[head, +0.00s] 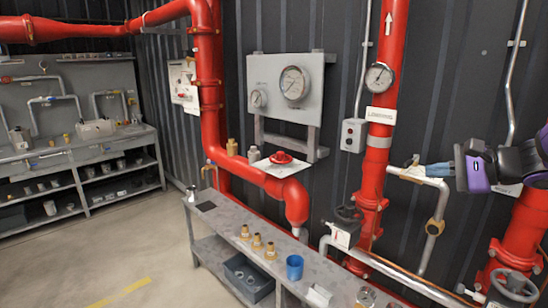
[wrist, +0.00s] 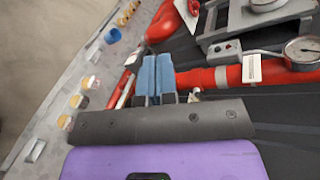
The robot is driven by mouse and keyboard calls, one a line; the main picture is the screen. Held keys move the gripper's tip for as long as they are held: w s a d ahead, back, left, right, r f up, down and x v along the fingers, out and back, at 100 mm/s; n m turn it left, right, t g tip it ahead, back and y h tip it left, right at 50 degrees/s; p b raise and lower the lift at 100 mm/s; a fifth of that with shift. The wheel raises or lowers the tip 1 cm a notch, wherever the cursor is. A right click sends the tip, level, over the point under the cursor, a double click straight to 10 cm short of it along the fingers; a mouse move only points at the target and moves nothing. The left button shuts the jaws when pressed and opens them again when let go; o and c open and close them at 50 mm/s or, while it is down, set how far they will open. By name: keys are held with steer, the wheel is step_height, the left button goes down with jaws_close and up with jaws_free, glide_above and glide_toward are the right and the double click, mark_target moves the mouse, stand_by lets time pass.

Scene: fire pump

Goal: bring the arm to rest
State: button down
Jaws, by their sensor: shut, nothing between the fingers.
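My gripper (head: 430,169) shows at the right of the head view, on my purple and black arm, pointing left. Its blue fingers lie close together and hold nothing. The gripper also shows in the wrist view (wrist: 157,62), with the two blue fingers side by side. It is in the air above the right part of the bench, in front of the red vertical pipe (head: 377,150). In the head view the fingertips overlap a silver pipe (head: 436,184); I cannot tell whether they touch it.
A grey bench (head: 215,222) holds several brass fittings (head: 257,242) and a blue cup (head: 294,267). A gauge panel (head: 265,75) and a round gauge (head: 379,76) are on the wall side. A red handwheel (head: 281,158) sits above the bench. Open floor (head: 150,240) lies left.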

steer(key=s+a+r+n+g+h, duration=0.1)
steer(key=s+a+n+g+h, duration=0.1)
steer(key=s+a+n+h, duration=0.2)
steer(key=s+a+r+n+g+h, duration=0.2)
steer(key=s+a+n+h, duration=0.2)
steer(key=s+n, duration=0.6)
steer(key=shift+s+r+n+g+h, duration=0.25)
steer(key=shift+s+h, duration=0.45)
steer(key=shift+s, duration=2.6)
steer(key=shift+f, duration=0.1)
